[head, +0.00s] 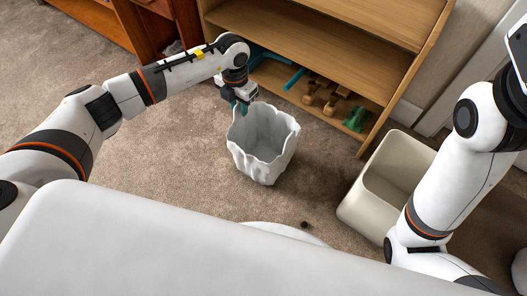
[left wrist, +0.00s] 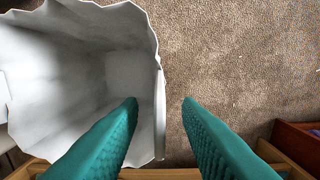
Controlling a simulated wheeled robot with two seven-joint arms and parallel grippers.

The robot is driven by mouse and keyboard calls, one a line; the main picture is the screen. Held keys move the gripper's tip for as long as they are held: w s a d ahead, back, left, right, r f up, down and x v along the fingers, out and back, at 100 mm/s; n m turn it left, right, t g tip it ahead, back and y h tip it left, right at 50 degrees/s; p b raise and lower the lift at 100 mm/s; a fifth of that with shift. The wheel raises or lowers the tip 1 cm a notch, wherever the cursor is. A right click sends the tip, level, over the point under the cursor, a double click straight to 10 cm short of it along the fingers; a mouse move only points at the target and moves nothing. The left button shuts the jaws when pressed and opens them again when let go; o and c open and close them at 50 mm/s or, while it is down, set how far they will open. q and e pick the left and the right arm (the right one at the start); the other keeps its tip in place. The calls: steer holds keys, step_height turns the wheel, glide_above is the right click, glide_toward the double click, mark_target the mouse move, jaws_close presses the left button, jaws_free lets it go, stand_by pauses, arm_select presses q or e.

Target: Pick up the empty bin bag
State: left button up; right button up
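The empty bin bag (head: 262,150) is white with a crumpled, wavy rim. It stands upright and open on the carpet in the middle of the head view. My left gripper (head: 240,104) is at its far left rim. In the left wrist view the bag (left wrist: 60,85) fills the left side and its inside looks empty. The teal fingers of my left gripper (left wrist: 160,104) are apart, with the bag's rim wall between them: one finger over the mouth side, the other outside. I cannot tell whether either finger touches the wall. My right gripper's fingers are not in view.
A wooden shelf unit (head: 330,50) stands just behind the bag, with wooden and green toys (head: 356,119) on its low shelf. A cream bin (head: 368,205) stands at right beside my right arm.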

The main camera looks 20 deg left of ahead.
arm_select(q)
jaws_close()
stand_by(0.3)
